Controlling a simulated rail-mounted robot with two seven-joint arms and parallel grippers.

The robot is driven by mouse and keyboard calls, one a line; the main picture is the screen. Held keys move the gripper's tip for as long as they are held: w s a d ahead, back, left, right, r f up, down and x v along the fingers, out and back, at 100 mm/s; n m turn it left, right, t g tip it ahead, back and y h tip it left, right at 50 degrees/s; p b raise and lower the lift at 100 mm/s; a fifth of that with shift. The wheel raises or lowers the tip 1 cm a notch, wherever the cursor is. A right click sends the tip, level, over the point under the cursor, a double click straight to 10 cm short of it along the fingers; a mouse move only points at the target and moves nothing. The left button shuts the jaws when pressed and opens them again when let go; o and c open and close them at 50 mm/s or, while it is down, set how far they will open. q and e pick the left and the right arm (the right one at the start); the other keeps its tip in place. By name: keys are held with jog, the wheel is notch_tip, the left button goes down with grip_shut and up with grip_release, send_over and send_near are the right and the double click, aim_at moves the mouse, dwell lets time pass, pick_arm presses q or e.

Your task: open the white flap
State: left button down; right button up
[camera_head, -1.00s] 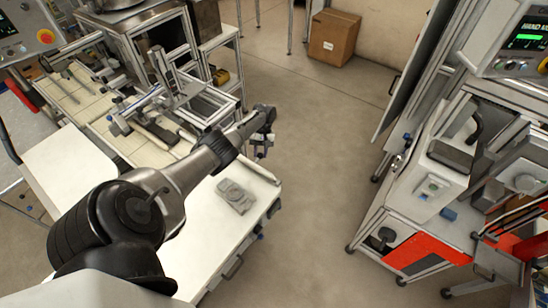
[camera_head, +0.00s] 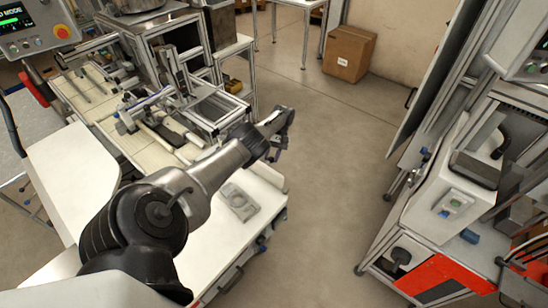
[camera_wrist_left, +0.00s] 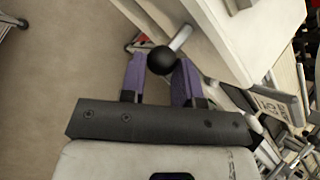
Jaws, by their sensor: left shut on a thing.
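My left gripper (camera_head: 276,148) is at the far right end of the white worktop, over its raised edge. In the left wrist view the purple fingers of my left gripper (camera_wrist_left: 162,78) are shut on a black ball knob (camera_wrist_left: 161,59). A short metal stem joins the knob toward a white panel (camera_wrist_left: 225,35). This panel looks like the white flap, but its hinge and how far it is open cannot be told. In the head view the gripper hides the knob, and a white upright edge (camera_head: 270,177) shows just below it. My right gripper is not in view.
A grey flat part (camera_head: 238,201) lies on the white worktop (camera_head: 225,240). A bench with rails and tools (camera_head: 165,125) stands behind on the left. A machine (camera_head: 455,200) stands at the right. The floor (camera_head: 335,170) between them is clear, with a cardboard box (camera_head: 349,54) at the back.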

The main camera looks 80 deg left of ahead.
pick_arm(q)
jog(key=shift+w+d+f, duration=0.1)
jog(key=shift+d+f, duration=0.1)
jog(key=shift+f, duration=0.25)
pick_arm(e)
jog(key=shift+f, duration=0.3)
pick_arm(q)
jog(key=c, duration=1.3)
grip_release()
jog(key=o, duration=0.4)
jog(key=shift+d, duration=0.2)
jog(key=shift+o, duration=0.2)
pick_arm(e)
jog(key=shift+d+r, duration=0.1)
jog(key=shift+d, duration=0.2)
pick_arm(q)
jog(key=shift+a+r, duration=0.1)
jog(key=shift+r, duration=0.05)
